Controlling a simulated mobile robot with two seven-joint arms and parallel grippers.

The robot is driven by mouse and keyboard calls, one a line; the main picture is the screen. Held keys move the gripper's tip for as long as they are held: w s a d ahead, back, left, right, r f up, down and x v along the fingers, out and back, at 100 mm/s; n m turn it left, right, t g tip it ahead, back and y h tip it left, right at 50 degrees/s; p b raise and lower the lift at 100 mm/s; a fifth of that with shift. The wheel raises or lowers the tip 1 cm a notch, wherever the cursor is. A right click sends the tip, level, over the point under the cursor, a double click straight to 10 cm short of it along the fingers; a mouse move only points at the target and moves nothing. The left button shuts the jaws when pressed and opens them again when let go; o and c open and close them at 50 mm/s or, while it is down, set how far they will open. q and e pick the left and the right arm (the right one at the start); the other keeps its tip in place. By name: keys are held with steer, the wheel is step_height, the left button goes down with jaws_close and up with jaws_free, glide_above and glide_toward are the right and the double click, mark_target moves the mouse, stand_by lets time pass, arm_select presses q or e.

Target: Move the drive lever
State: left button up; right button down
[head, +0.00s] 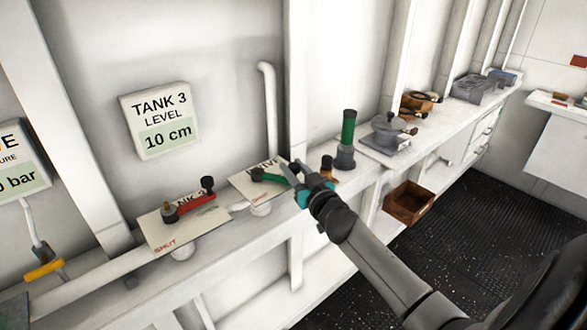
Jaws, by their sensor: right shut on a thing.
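The drive lever (268,176) is a green bar on a pale plate (243,189) with partly hidden lettering. It lies roughly flat across the plate and points right toward my right gripper. My right gripper (300,174), dark with teal parts, reaches in from the lower right and is shut at the lever's outer end. The fingers hide the part that they hold. My left gripper is not in view.
A red lever (190,203) sits on a plate marked SHUT to the left. A green cylinder on a grey base (348,135) stands close behind my right gripper. A vertical white pipe (269,105) rises behind the plate. A brown open box (408,203) is to the right.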

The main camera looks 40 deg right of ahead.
steer(key=shift+r, duration=0.15)
steer(key=c, duration=0.5)
jaws_free()
steer(key=shift+s+a+f, duration=0.1)
steer(key=shift+s+f, duration=0.1)
steer(key=shift+s, duration=0.3)
steer(key=s, duration=0.4)
steer(key=s+a, duration=0.1)
steer(key=s, duration=0.4)
steer(key=s+a, duration=0.1)
steer(key=s, duration=0.4)
steer(key=shift+a+r+b, duration=0.1)
steer(key=shift+a+b, duration=0.05)
steer(key=shift+b, duration=0.25)
